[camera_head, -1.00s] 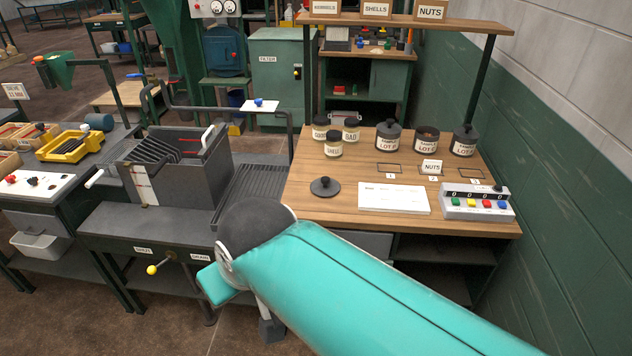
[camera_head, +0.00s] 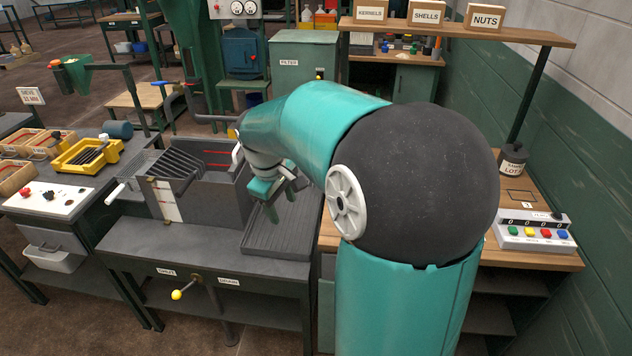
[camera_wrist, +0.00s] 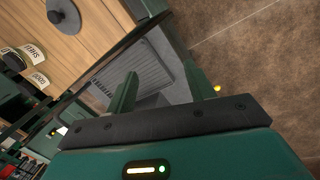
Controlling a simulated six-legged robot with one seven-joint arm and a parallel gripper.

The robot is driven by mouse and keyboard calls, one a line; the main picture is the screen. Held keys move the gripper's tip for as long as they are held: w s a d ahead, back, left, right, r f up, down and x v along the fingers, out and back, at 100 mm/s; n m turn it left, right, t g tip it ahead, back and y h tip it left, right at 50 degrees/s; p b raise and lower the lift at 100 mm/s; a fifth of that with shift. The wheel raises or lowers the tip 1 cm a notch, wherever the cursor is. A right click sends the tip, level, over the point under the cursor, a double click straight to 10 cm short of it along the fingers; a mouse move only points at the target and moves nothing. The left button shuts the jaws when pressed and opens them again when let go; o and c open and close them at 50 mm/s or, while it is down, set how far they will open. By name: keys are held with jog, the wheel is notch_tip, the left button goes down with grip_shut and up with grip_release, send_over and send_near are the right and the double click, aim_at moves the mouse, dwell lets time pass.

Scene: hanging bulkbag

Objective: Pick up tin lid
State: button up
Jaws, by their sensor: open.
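The tin lid (camera_wrist: 63,16) is a dark round disc with a small knob. In the wrist view it lies flat on the wooden bench top (camera_wrist: 88,40), at the upper left, partly cut by the top edge. In the head view my arm hides it. My gripper (camera_head: 281,205) is above the grey ribbed drain tray, left of the wooden bench. In the wrist view its two fingers (camera_wrist: 165,88) are apart with nothing between them. The lid is clear of the fingers.
Labelled tins (camera_wrist: 30,62) stand near the lid. A tin marked LOT (camera_head: 513,160) and a counter box with coloured buttons (camera_head: 535,235) are on the right of the bench. A dark upright tank (camera_head: 190,190) stands left of my gripper. The ribbed drain tray (camera_head: 270,240) is empty.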

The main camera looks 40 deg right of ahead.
jog(key=w+d+f+y, duration=0.1)
jog(key=w+d+f, duration=0.15)
jog(key=d, duration=0.55)
jog(key=s+d+t+y, duration=0.15)
jog(key=s+d, duration=0.35)
jog(key=d, duration=0.7)
jog(key=s+d+t+y, duration=0.1)
jog(key=s+d+t, duration=0.25)
jog(key=d, duration=0.95)
jog(key=shift+g, duration=0.4)
jog(key=x, duration=0.9)
jog(key=s+x, duration=0.1)
jog(key=x, duration=0.3)
jog(key=shift+w+a+f, duration=0.1)
jog(key=shift+a+f, duration=0.2)
jog(key=shift+a, duration=0.1)
jog(key=shift+c, duration=0.4)
jog(key=c, duration=1)
